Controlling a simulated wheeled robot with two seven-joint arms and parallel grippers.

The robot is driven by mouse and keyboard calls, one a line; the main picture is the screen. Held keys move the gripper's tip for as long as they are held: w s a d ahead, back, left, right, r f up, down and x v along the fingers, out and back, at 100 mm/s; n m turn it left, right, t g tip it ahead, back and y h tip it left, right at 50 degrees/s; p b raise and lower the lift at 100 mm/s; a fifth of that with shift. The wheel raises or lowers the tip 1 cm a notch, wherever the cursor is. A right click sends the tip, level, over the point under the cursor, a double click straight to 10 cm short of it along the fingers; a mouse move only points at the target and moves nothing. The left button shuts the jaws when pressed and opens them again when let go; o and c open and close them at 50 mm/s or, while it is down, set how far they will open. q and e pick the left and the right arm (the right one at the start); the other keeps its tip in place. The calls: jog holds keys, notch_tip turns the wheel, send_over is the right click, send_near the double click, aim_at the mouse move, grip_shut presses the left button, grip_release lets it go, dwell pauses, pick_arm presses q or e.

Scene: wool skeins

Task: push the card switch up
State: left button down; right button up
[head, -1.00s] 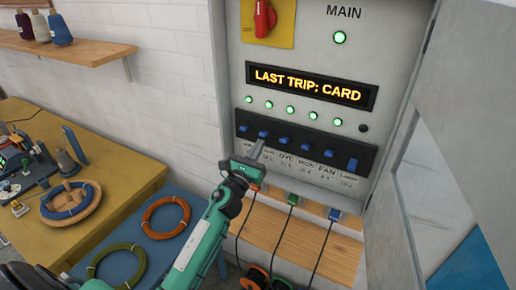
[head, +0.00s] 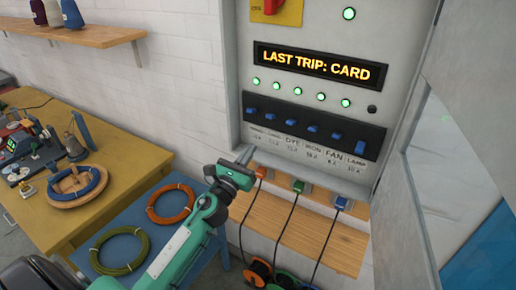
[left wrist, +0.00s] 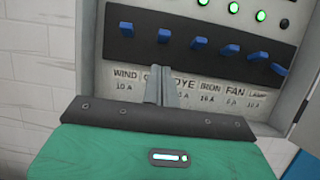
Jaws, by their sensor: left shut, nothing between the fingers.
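The card switch (head: 271,115) is the second blue lever from the left in the black strip on the grey panel. It sits in line with its neighbours, and the light above it is green. It also shows in the left wrist view (left wrist: 164,35), just above my fingertips. The display (head: 317,66) reads "LAST TRIP: CARD". My left gripper (head: 246,153) is shut and empty, in front of the panel below the strip, apart from the switch. In the left wrist view its fingers (left wrist: 160,73) hide most of the CARD label. My right gripper is not seen.
Other blue switches stand beside it, including wind (head: 251,111) and dye (head: 291,121). The lamp switch (head: 360,147) sits lower, under a dark light. Coloured plugs with cords (head: 298,187) hang below. An open door (head: 465,130) stands at right.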

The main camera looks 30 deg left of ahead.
pick_arm(q)
jog(key=s, duration=0.3)
jog(key=shift+s+r, duration=0.2)
jog(key=shift+d, duration=0.1)
dwell(0.3)
